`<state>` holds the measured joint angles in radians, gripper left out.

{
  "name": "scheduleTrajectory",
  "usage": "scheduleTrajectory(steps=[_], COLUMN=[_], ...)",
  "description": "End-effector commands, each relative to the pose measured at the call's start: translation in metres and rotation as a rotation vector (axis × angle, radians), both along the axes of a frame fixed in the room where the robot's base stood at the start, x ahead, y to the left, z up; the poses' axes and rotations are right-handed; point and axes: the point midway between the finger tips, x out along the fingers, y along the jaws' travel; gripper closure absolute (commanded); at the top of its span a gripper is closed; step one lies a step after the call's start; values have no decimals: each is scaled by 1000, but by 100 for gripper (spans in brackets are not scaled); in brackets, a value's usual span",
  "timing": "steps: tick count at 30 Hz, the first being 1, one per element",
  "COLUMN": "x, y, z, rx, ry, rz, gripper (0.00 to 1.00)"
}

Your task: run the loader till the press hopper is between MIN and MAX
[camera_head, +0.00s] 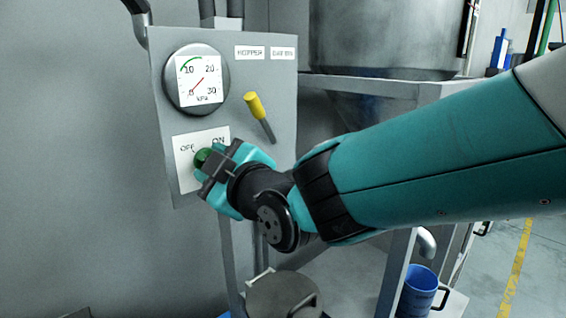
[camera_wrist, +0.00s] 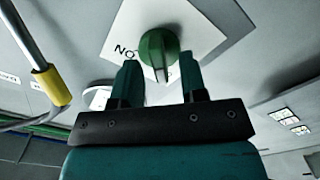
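The green knob (camera_head: 203,157) sits on a white OFF/ON plate (camera_head: 185,172) on the grey panel. It also shows in the wrist view as a green knob (camera_wrist: 153,47), with its grip ridge facing the fingers. My gripper (camera_head: 212,170) is right at the knob. In the wrist view the fingers of my gripper (camera_wrist: 160,76) stand apart, one on each side of the ridge, with visible gaps. The round gauge (camera_head: 181,100) reads in kPa; its red needle seems to point near 0, off the green arc. No MIN or MAX marks are readable.
A yellow-handled lever (camera_head: 254,106) sticks out of the panel right of the gauge. A large metal hopper vessel (camera_head: 385,40) stands behind on a frame. Below are a lidded metal container (camera_head: 283,297) and a blue bucket (camera_head: 418,291). Floor at right is clear.

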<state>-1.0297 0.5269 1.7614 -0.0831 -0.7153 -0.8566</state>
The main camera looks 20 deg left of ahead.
Motion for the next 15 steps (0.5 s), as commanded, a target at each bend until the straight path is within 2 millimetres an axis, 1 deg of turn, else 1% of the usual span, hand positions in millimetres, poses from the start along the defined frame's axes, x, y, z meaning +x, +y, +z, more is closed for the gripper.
scheduleTrajectory(steps=[5, 8, 11, 15], x=[-1, -5, -13, -30], y=[-2, -10, -26, -57], z=[0, 0, -1, -2], rx=[1, 2, 2, 2], ry=[1, 0, 1, 1], rz=[1, 0, 1, -1], gripper=[61, 61, 61, 61])
